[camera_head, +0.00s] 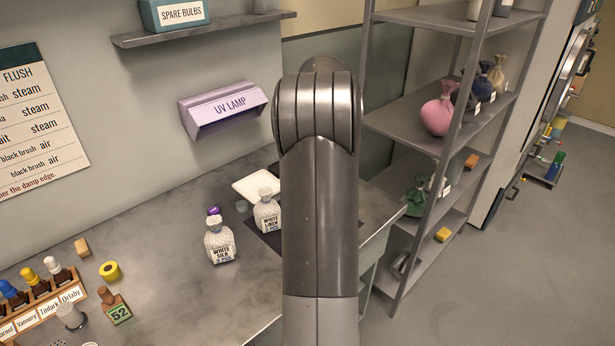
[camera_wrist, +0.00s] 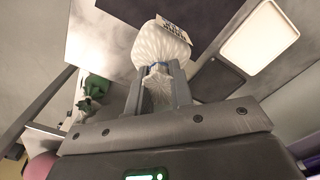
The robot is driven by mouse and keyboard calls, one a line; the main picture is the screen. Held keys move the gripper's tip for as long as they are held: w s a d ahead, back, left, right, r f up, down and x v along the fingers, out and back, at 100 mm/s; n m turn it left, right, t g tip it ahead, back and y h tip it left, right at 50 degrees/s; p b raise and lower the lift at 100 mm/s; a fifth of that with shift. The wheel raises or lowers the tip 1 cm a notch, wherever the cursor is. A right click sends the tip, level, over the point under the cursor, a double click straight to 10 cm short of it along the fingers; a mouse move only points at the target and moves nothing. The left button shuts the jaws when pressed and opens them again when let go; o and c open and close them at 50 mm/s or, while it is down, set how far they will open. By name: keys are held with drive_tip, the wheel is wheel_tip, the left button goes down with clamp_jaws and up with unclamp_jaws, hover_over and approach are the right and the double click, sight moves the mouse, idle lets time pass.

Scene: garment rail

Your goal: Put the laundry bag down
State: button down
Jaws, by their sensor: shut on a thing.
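My gripper (camera_wrist: 159,92) is shut on the neck of a white patterned laundry bag (camera_wrist: 160,48). The bag has a blue tie and a tag whose words I cannot read.
A pale tray (camera_head: 254,185) lies on the counter behind the linen bag and shows in the wrist view (camera_wrist: 258,42). A dark mat (camera_head: 267,238) lies by my arm. A metal shelf unit (camera_head: 417,142) right of the counter holds a pink bag (camera_head: 438,114) and a green bag (camera_head: 416,202). A lilac UV lamp (camera_head: 223,108) is on the wall.

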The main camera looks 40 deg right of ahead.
drive_tip(key=w+a+f, duration=0.2)
drive_tip(key=w+f, duration=0.3)
drive_tip(key=f, duration=0.2)
drive_tip(key=shift+w+f, duration=0.35)
drive_tip(key=shift+w, duration=0.05)
drive_tip(key=shift+f, duration=0.15)
drive_tip(key=c, duration=1.3)
unclamp_jaws()
